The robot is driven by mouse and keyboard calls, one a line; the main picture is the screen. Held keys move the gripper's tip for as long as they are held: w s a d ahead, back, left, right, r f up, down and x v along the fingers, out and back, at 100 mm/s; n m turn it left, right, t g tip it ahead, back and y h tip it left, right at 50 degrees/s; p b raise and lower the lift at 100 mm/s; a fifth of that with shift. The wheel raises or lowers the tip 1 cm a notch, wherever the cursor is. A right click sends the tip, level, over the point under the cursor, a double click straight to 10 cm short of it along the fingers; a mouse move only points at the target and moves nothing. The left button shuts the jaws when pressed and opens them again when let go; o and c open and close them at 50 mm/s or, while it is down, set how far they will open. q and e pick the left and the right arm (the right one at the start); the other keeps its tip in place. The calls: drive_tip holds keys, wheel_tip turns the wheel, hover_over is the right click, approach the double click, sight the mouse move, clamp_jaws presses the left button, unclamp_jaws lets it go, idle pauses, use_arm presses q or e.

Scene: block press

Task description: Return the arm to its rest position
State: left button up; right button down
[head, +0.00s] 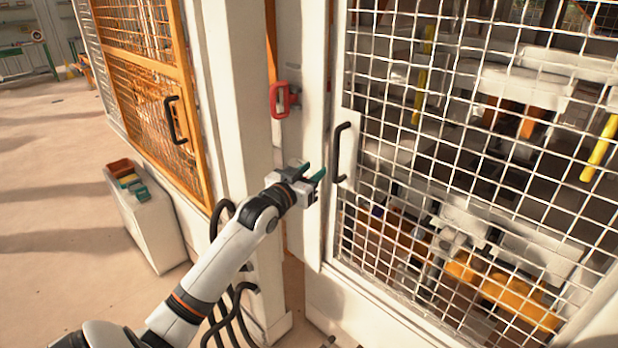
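My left arm reaches in from the lower left. Its gripper (312,174) is near the lower end of the black handle (342,152) on the white mesh door (470,120). The two teal-tipped fingers look spread apart with nothing between them. I cannot tell for sure whether a finger touches the handle; it seems just left of it. The mesh door looks closed against the white post. My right gripper is not in view.
A red latch handle (283,99) sits on the white post above my gripper. An orange mesh door (150,90) with a black handle stands at left. A white cabinet (148,220) holds small coloured bins. Open floor (50,240) lies left. Yellow machinery sits behind the mesh.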

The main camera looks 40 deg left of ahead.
use_arm(q)
drive_tip(key=shift+s, duration=0.45)
wheel_tip(320, 180, down, 21)
drive_tip(key=s+g, duration=0.1)
drive_tip(key=g, duration=0.3)
drive_tip(key=s+d+f+g, duration=0.2)
drive_tip(key=s+f, duration=0.3)
drive_tip(key=f, duration=0.6)
drive_tip(key=s+d+f+g, duration=0.3)
drive_tip(key=s+f, duration=0.3)
drive_tip(key=f, duration=0.6)
drive_tip(key=s+d+f+m+g, duration=0.1)
drive_tip(key=s+d+f, duration=0.2)
drive_tip(key=s+f, duration=0.25)
drive_tip(key=s+d+f+g+h, duration=0.1)
drive_tip(key=s+d+f+g, duration=0.15)
drive_tip(key=s+f, duration=0.35)
drive_tip(key=s+d+f+m+g, duration=0.1)
drive_tip(key=s+d+f, duration=0.2)
drive_tip(key=s+f, duration=0.3)
drive_tip(key=s+d+f+m+g, duration=0.1)
drive_tip(key=s+d, duration=0.3)
drive_tip(key=s, duration=0.6)
drive_tip(key=s+d+f+g+h, duration=0.1)
drive_tip(key=s+d+f, duration=0.3)
drive_tip(key=s, duration=0.6)
drive_tip(key=shift+s+d+m+g, duration=0.2)
drive_tip(key=shift+m+g, duration=0.2)
drive_tip(key=shift+g, duration=0.25)
